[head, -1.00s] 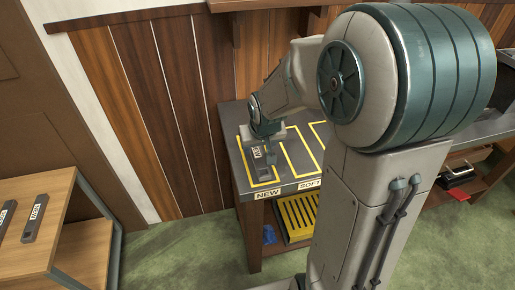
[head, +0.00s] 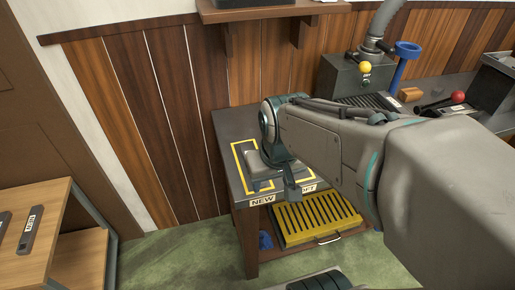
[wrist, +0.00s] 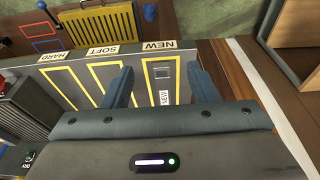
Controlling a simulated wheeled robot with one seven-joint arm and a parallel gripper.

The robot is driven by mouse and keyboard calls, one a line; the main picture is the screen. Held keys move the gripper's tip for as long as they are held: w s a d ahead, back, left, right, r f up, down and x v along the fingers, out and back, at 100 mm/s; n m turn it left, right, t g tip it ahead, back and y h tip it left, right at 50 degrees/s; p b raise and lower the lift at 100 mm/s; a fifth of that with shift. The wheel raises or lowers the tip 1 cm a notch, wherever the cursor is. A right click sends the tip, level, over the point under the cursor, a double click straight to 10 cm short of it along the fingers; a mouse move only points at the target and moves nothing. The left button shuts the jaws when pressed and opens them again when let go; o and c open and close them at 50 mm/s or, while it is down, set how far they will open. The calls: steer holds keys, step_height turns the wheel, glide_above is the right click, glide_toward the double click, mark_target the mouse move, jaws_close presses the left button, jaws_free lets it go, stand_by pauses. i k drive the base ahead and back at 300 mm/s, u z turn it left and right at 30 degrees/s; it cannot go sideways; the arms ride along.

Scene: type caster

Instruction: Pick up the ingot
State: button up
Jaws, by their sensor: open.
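The ingot, a dark grey bar with a white NEW label (wrist: 164,86), lies on the bench inside the yellow outline marked NEW. In the wrist view it shows between my two fingers, which are apart from it on either side. My gripper (wrist: 160,88) is open and empty above the bench. In the head view my gripper (head: 278,182) is over the NEW area at the bench's left end and hides most of the ingot there.
The yellow SOFT and HARD outlines (wrist: 90,82) beside NEW look empty. A yellow slatted crate (head: 315,218) sits on the shelf below. A wooden table (head: 50,195) at left holds dark labelled bars (head: 32,229). A grey machine with a yellow knob (head: 365,67) stands behind.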

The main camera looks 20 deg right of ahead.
mark_target(384, 98)
steer(key=z, duration=1.5)
steer(key=k, duration=0.45)
steer(key=u, duration=0.3)
steer(key=i, duration=0.35)
steer(key=z, duration=0.3)
